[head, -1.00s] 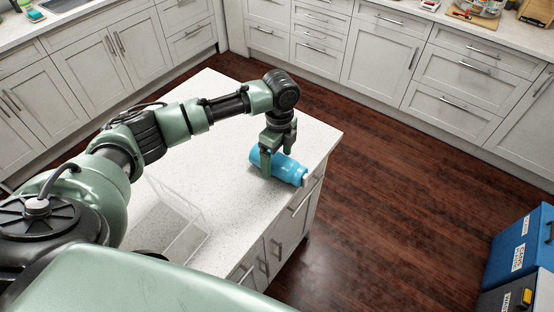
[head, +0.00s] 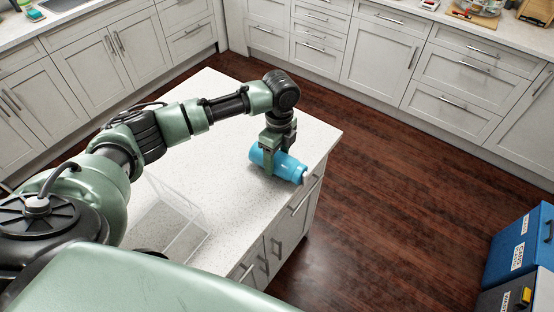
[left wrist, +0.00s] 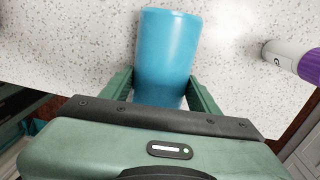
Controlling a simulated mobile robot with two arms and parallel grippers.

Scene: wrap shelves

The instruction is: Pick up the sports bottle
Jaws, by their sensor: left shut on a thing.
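The sports bottle (head: 285,167) is blue and lies on its side near the right edge of the white speckled island top (head: 225,110). Its light cap end points toward the island's edge. My left gripper (head: 277,156) is above the bottle and shut on its body. In the left wrist view, the blue bottle (left wrist: 167,55) sits between the two green fingers (left wrist: 160,92). Part of the bottle is hidden behind the gripper body. My right gripper is not in view.
A clear open box (head: 180,230) stands on the island, left of the bottle. A white and purple cylindrical thing (left wrist: 290,57) lies right of the bottle in the wrist view. White cabinets line the walls.

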